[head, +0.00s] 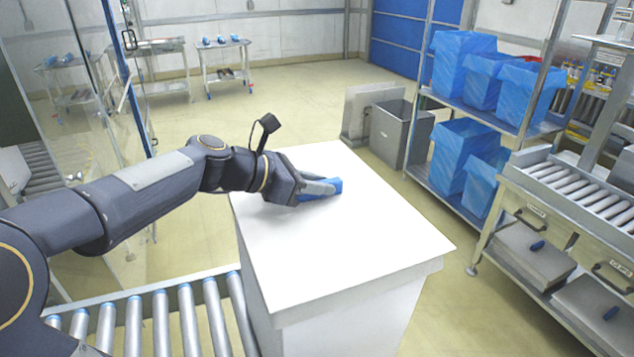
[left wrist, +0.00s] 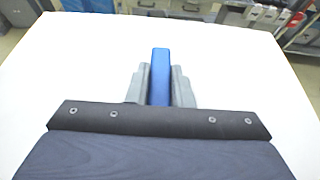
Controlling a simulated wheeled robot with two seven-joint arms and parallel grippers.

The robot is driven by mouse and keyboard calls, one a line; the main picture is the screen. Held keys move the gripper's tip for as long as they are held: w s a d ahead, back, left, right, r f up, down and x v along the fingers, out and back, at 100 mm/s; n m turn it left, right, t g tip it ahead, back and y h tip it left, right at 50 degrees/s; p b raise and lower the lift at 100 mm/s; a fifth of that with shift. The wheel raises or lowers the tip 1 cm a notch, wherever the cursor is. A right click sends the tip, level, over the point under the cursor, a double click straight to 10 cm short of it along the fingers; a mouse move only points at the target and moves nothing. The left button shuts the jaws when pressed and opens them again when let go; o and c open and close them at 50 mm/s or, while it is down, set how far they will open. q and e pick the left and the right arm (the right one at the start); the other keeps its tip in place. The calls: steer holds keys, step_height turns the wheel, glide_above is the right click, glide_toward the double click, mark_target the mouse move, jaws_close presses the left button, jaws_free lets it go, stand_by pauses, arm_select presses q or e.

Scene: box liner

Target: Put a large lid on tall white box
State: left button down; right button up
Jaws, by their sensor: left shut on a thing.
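A tall white box (head: 335,334) stands in the middle of the head view, beside the roller conveyor. A large flat white lid (head: 365,235) lies over its top, and its rim overhangs the box wall at the front. My left gripper (head: 328,188) reaches in from the left over the lid's top. It is shut on a blue handle (head: 336,184) on the lid. In the left wrist view the blue handle (left wrist: 160,75) stands between the two grey fingers, with the white lid (left wrist: 235,70) around it. My right gripper is not in view.
A roller conveyor (head: 187,318) runs at the lower left. A shelf rack with blue-lined bins (head: 463,65) stands at the right, near another roller table (head: 590,190). A grey bin (head: 401,135) stands behind the box. Open floor (head: 280,100) lies at the back.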

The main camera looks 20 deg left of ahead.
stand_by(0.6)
arm_select(q)
steer(key=c, duration=0.7)
jaws_free()
steer(key=shift+r+p, duration=0.1)
steer(key=shift+p, duration=0.2)
step_height(320, 180, up, 9)
steer(key=p, duration=0.9)
steer(key=shift+p, duration=0.35)
stand_by(0.4)
